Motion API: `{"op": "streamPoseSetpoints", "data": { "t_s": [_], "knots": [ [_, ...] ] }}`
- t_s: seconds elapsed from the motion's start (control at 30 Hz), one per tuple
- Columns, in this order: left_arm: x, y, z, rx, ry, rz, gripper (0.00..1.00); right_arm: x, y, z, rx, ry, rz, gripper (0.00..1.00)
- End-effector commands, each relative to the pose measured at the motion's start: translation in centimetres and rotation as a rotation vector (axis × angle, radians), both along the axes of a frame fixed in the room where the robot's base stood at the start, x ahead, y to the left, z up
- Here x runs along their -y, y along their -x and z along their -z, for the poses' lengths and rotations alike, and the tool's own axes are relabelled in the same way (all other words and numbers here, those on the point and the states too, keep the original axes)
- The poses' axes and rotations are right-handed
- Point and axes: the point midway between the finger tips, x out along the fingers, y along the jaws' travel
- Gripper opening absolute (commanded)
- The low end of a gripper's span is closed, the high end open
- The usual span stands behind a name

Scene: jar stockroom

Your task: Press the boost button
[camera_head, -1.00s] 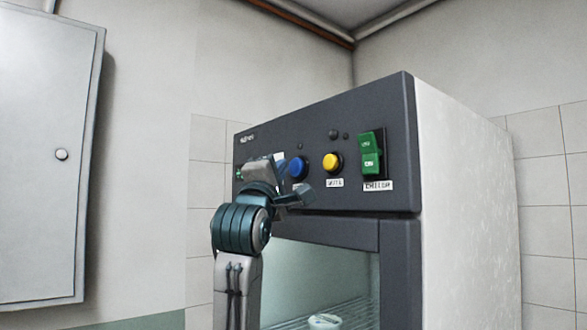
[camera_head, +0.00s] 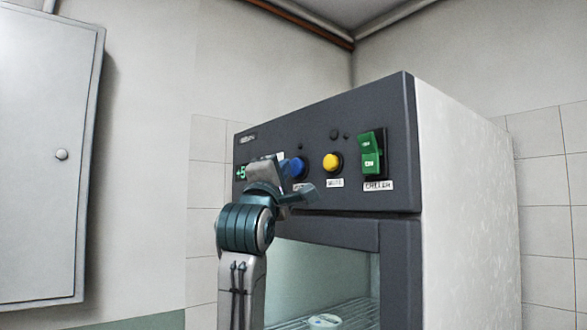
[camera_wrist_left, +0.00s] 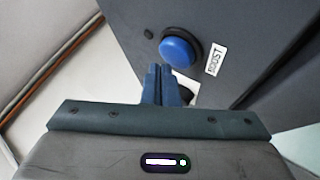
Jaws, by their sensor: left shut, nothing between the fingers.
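The boost button is a round blue button (camera_head: 297,167) on the dark front panel of a cabinet. In the left wrist view the blue button (camera_wrist_left: 180,51) has a white label (camera_wrist_left: 215,60) reading BOOST beside it. My left gripper (camera_head: 284,171) is in front of the panel, overlapping the blue button's lower left in the head view. Its fingers (camera_wrist_left: 160,72) are shut and empty, with the tips just below the button in the left wrist view. I cannot tell whether they touch it. The right gripper is not in view.
A yellow button (camera_head: 332,163) labelled MUTE and a green rocker switch (camera_head: 371,154) labelled CHILLER sit to the right on the panel. A green display (camera_head: 240,172) is at the left. A glass-fronted compartment is below. A grey wall cupboard (camera_head: 45,150) hangs at left.

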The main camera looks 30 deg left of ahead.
Motion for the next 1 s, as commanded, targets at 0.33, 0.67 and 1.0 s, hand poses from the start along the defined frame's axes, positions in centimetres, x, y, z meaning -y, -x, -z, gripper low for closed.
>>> {"op": "streamPoseSetpoints", "data": {
  "t_s": [0.33,0.67,1.0],
  "knots": [
    [0.07,-0.11,-0.02,0.000,0.000,0.000,0.00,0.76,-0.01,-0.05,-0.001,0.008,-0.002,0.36],
    [0.20,-0.39,0.00,0.000,0.000,0.000,0.00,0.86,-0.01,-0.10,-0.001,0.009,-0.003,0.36],
    [0.35,-0.79,0.01,-0.001,0.000,0.000,0.00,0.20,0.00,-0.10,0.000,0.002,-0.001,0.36]
  ]
}}
